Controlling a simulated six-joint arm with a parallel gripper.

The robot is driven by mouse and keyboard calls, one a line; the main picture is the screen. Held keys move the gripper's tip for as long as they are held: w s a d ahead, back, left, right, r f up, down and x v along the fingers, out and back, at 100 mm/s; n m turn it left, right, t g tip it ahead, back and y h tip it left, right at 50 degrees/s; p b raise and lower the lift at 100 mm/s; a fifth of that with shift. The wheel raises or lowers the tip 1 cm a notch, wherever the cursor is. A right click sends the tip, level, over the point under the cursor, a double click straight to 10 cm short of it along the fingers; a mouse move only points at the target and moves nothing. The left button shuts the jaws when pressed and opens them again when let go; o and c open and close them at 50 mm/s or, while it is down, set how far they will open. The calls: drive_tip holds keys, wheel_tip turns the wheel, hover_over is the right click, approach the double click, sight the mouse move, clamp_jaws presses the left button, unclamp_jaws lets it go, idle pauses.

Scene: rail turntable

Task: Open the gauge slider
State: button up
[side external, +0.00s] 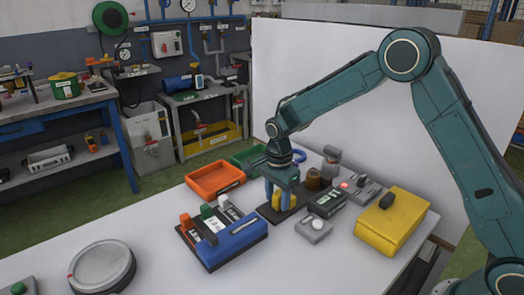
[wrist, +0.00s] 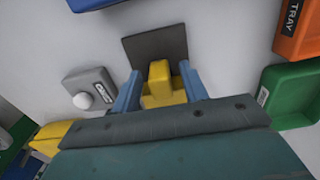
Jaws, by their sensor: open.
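A yellow stepped block (side external: 284,201), which looks like the gauge slider, sits on a dark flat plate (side external: 264,212) near the middle of the table. In the wrist view the yellow block (wrist: 159,75) stands between my fingers, with bare dark plate (wrist: 150,47) beyond it. My gripper (side external: 280,203) points down over the plate, its two blue fingers on either side of the block. In the wrist view my gripper (wrist: 158,84) is open, with one finger on each side. I cannot tell whether either finger touches the block. The block's lower part is partly hidden by my gripper.
A grey box with a white knob (side external: 314,230) and a black box with a display (side external: 328,203) stand right of the plate. A blue box with levers (side external: 232,240) is at left front. An orange tray (side external: 214,180) and a green tray (side external: 246,158) lie behind; a yellow case (side external: 390,225) is right.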

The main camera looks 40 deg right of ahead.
sight(279, 195)
drive_tip(key=shift+r, duration=0.15)
wheel_tip(279, 195, up, 14)
drive_tip(key=shift+f, duration=0.2)
idle(0.5)
drive_tip(key=shift+r, duration=0.1)
drive_tip(key=s+d+r+n+t, duration=0.3)
drive_tip(key=s+r+n, duration=0.55)
drive_tip(key=s, duration=0.65)
drive_tip(key=s+n+t, duration=0.1)
drive_tip(key=s+n, duration=0.3)
drive_tip(key=s, duration=0.4)
drive_tip(key=s+d+f+n+t, duration=0.1)
drive_tip(key=s+n, duration=0.4)
drive_tip(key=s, duration=0.3)
drive_tip(key=shift+d+f+t, duration=0.25)
drive_tip(key=shift+f+t, duration=0.05)
